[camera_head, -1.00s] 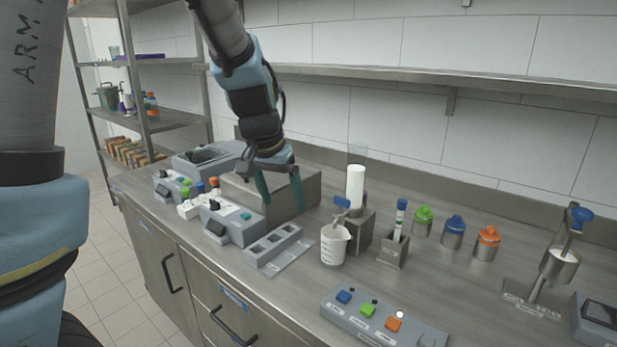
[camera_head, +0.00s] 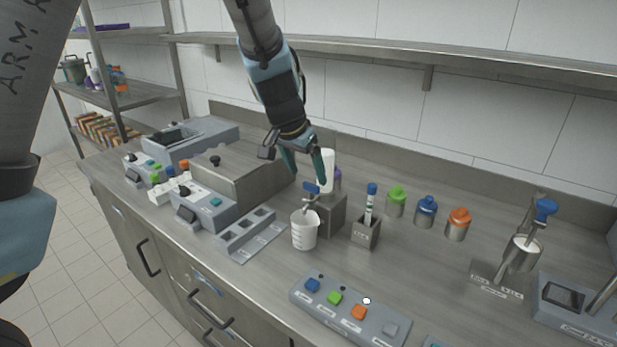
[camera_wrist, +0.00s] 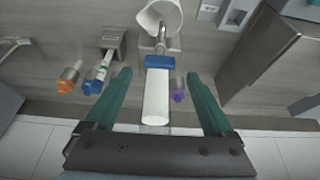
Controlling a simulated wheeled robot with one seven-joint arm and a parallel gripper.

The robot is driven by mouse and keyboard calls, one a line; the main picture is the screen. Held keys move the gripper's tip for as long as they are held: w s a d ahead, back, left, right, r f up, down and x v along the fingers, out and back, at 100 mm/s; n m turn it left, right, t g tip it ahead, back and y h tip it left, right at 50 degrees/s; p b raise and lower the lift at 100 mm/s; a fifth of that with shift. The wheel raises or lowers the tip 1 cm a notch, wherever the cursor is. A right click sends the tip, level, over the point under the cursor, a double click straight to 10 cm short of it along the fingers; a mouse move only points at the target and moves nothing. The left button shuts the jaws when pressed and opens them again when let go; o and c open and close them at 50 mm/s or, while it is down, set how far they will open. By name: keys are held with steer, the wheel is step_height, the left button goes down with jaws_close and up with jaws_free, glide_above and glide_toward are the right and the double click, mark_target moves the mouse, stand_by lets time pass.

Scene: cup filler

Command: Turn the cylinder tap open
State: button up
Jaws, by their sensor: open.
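The white cylinder (camera_head: 327,168) stands upright on a grey block (camera_head: 331,212). Its tap has a blue handle (camera_head: 311,188) above a metal spout. A white beaker (camera_head: 304,231) stands under the spout. My gripper (camera_head: 306,180) is open and empty, its teal fingers pointing down just above the tap handle. In the wrist view, the white cylinder (camera_wrist: 156,97) and the blue handle (camera_wrist: 160,61) lie in line with the gap between my open fingers (camera_wrist: 159,75), with the handle near the fingertips. I see no contact with the handle.
A blue-topped tube in a grey holder (camera_head: 365,229) stands right of the block. Green, blue and orange capped jars (camera_head: 426,211) stand further right. A button panel (camera_head: 350,312) lies in front. A slotted grey rack (camera_head: 246,234) and a metal box (camera_head: 240,172) stand left.

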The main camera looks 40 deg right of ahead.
mark_target(311, 184)
steer(key=shift+x, duration=1.9)
steer(key=shift+c, duration=0.4)
steer(key=c, duration=1.3)
